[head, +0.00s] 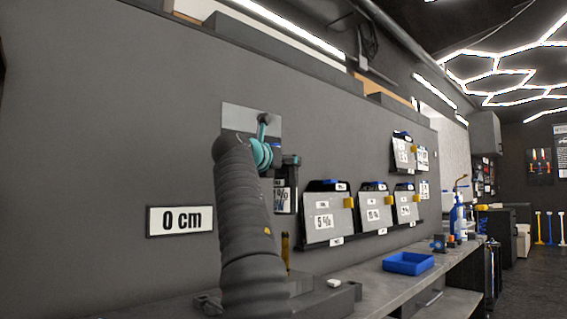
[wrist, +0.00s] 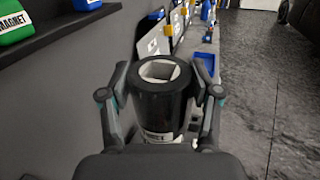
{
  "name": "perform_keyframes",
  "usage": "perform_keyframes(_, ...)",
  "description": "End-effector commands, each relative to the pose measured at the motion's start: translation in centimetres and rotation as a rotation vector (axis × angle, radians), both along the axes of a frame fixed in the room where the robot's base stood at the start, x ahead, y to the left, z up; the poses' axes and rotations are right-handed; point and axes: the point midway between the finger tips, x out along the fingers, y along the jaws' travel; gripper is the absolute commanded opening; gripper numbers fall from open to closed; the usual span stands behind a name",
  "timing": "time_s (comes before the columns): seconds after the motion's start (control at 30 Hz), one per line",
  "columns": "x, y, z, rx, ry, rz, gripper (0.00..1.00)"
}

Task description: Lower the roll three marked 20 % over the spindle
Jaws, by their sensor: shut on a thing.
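My gripper (wrist: 160,98) is shut on a dark upright roll (wrist: 160,112), with one finger on each side. The roll's pale, open core shows at its top in the wrist view, and part of a white label shows low on its side. In the head view the dark roll (head: 292,182) hangs near the wall, right of my arm. A thin brass-coloured post (head: 285,245), which looks like the spindle, stands below the roll, apart from it and partly hidden by my arm. I cannot read the roll's marking as 20 %.
A grey base (head: 325,299) lies on the bench around the post. A blue tray (head: 408,264) is farther right on the bench. Grey panels with percent labels (head: 328,215) hang on the wall. A "0 cm" sign (head: 181,220) is on the wall at left.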

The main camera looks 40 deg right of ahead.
Motion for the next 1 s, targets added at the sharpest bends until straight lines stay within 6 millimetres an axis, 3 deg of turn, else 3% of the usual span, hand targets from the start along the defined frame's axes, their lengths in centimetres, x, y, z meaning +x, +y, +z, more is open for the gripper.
perform_keyframes(1.0, -0.1, 0.1, -6.3, -0.001, -0.003, 0.002, 0.00)
